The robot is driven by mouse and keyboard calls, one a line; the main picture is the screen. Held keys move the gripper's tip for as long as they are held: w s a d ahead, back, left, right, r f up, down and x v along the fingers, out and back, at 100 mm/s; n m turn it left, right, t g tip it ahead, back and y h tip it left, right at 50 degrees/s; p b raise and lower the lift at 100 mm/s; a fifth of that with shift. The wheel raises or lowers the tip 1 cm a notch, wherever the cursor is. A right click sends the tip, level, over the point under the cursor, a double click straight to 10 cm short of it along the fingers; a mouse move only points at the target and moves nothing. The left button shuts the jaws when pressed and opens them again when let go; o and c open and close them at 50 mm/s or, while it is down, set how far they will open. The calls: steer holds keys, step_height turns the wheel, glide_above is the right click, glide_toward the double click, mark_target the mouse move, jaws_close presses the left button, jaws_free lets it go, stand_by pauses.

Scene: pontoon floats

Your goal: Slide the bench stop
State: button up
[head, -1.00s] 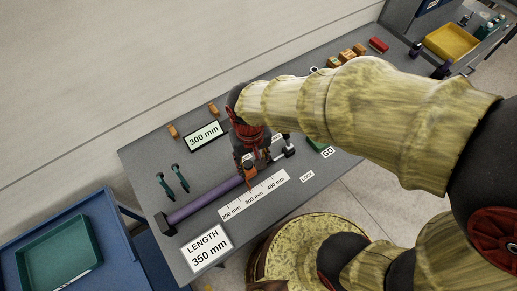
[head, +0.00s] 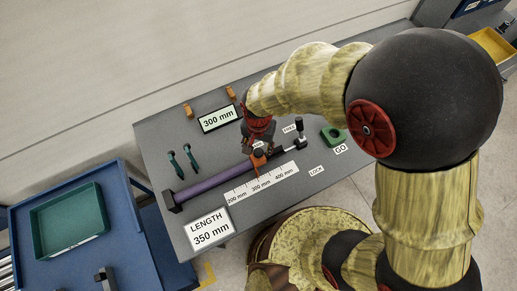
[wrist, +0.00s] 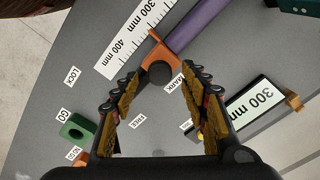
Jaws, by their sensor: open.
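The bench stop is an orange piece (head: 259,161) with a dark round knob (wrist: 160,74), at the right end of a purple bar (head: 215,180). It stands beside the white ruler (head: 262,184), near the 300 mm mark. My gripper (wrist: 155,80) is open above the stop. In the wrist view the knob shows between and just beyond the fingertips; I cannot tell whether they touch it. My arm and gripper partly cover the stop in the head view. A display (head: 219,118) reads 300 mm. A card (head: 209,228) reads LENGTH 350 mm.
A black-handled lever (head: 299,130) stands right of the stop, near FREE and LOCK labels. A green GO block (head: 333,137) lies farther right. A blue cart with a green tray (head: 68,224) stands left.

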steer(key=shift+f, duration=0.95)
steer(key=shift+c, duration=1.4)
jaws_close()
